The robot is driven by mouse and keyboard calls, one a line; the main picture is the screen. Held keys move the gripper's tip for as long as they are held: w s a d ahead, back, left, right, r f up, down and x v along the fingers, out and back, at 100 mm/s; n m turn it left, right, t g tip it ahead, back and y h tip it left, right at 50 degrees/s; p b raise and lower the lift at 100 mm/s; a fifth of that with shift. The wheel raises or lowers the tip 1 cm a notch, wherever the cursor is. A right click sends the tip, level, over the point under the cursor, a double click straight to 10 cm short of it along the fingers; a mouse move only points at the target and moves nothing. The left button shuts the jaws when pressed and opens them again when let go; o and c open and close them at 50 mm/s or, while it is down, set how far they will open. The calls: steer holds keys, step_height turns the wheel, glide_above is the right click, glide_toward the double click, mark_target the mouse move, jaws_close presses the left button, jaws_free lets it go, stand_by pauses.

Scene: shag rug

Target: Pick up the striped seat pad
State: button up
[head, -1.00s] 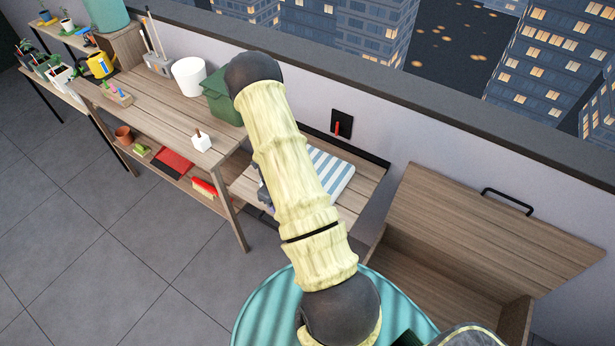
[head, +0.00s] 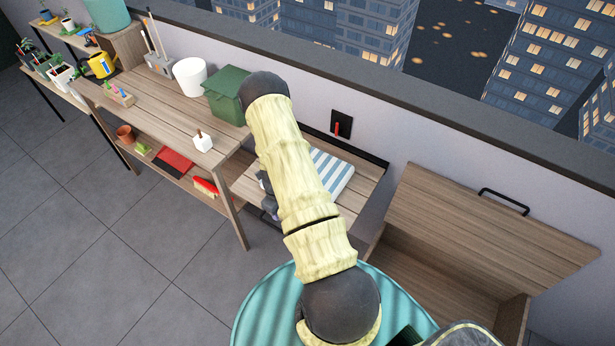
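The striped seat pad (head: 334,172), white with blue-grey stripes, lies on a low wooden shelf (head: 352,212) against the wall in the head view. My arm crosses in front of it and hides its left part. A small grey piece (head: 268,205) shows at the left edge of my arm, above the shelf; it may be part of my gripper. The fingers are hidden behind the arm, so I cannot tell whether they are open or touch the pad.
An open wooden chest (head: 450,262) with a raised lid stands to the right. Tiled floor (head: 120,260) is clear at lower left.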

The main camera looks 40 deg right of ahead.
jaws_close()
steer(key=shift+r, duration=0.15)
stand_by(0.4)
step_height(320, 180, up, 10)
steer(key=shift+f+b, duration=0.15)
steer(key=shift+b, duration=0.95)
